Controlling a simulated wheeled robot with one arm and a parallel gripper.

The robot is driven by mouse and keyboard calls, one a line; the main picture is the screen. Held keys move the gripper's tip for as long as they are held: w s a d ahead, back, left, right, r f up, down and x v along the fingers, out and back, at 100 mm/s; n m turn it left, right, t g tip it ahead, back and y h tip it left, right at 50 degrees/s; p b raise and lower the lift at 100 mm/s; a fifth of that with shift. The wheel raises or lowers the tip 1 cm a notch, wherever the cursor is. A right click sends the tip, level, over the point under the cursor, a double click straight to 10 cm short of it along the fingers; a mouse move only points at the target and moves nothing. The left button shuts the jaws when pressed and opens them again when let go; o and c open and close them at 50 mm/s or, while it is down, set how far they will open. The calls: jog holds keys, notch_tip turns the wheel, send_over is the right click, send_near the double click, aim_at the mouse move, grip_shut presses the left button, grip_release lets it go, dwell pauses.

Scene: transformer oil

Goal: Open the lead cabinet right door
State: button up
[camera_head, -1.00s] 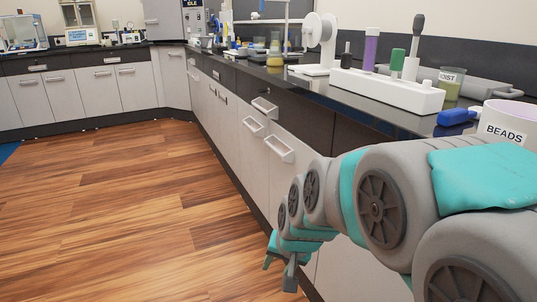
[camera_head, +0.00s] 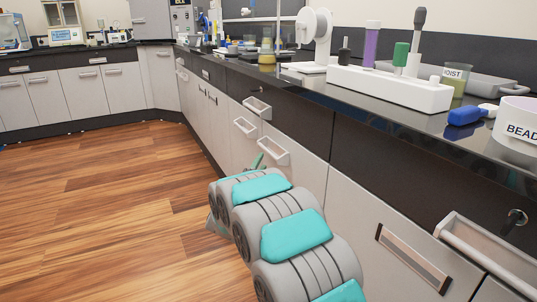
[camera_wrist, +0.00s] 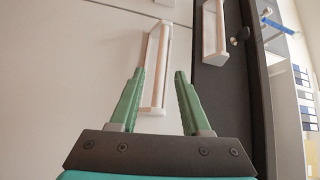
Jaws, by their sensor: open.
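The pale grey cabinet doors stand under the dark counter along the right side of the head view. The right door (camera_head: 300,180) has a projecting white bar handle (camera_head: 273,151); the door to its left has a similar handle (camera_head: 244,127). Both doors look closed. My gripper (camera_wrist: 159,73) is open in the wrist view, with the right door's handle (camera_wrist: 157,65) showing between its two green fingers. I cannot tell whether either finger touches it. In the head view my arm hides most of the gripper; only a green finger shows just left of the handle.
A dark drawer (camera_head: 290,118) with its own handle and a lock (camera_wrist: 235,41) sits above the doors. Nearer handles (camera_head: 490,250) project at the lower right. The counter (camera_head: 390,110) holds a white rack (camera_head: 390,88) and a beads tub (camera_head: 518,122). The wood floor (camera_head: 110,200) at left is clear.

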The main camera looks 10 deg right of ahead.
aim_at(268, 150)
jog(key=shift+m+h, duration=0.3)
jog(key=shift+h, duration=0.1)
jog(key=x, duration=0.8)
jog(key=shift+s+d+p, duration=0.1)
jog(key=shift+p, duration=0.3)
jog(key=shift+c, duration=0.4)
grip_shut()
dwell(0.3)
